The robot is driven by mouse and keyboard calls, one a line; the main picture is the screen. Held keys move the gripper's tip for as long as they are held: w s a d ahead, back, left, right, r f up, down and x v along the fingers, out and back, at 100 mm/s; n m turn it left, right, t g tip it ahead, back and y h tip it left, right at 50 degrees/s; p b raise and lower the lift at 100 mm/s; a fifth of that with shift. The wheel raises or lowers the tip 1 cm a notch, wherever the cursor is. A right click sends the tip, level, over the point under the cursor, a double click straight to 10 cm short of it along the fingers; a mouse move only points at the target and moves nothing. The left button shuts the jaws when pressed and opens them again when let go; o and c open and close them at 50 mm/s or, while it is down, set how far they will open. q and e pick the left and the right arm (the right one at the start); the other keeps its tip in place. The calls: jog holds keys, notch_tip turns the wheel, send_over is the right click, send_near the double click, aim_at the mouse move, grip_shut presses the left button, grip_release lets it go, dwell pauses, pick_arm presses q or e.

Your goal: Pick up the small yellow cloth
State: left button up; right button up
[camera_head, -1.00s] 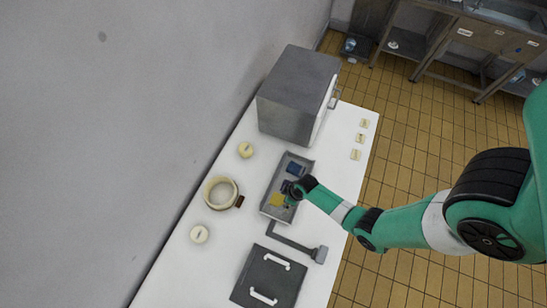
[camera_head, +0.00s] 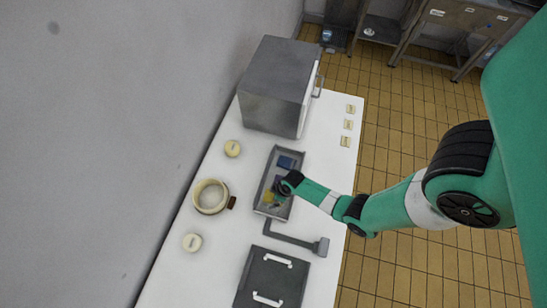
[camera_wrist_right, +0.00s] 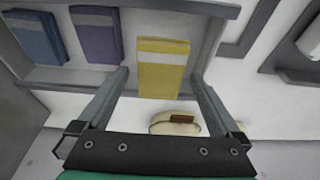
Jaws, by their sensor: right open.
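The small yellow cloth (camera_head: 267,197) lies in the front part of a grey metal tray (camera_head: 258,209) on the white table. In the right wrist view the yellow cloth (camera_wrist_right: 162,72) is a folded block with a paler band, lying between the two fingers. My right gripper (camera_wrist_right: 160,78) is open, one finger on each side of the cloth with gaps, not visibly touching it. In the head view my right gripper (camera_head: 275,193) is over the tray and partly hides the cloth. A purple cloth (camera_wrist_right: 97,38) and a blue cloth (camera_wrist_right: 36,42) lie beside it. My left gripper is out of view.
A grey box-shaped appliance (camera_head: 275,85) stands behind the tray. A round cream pot (camera_head: 210,197) and two cream round items, one of them here (camera_head: 192,242), stand left. A dark panel with white handles (camera_head: 270,280) is in front. Three small labels (camera_head: 348,124) lie at back right.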

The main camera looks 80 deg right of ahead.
jog(key=shift+f, duration=0.25)
jog(key=c, duration=1.4)
notch_tip(320, 180, up, 11)
jog(key=p, duration=1)
jog(key=shift+f, duration=0.15)
jog(key=shift+f, duration=0.1)
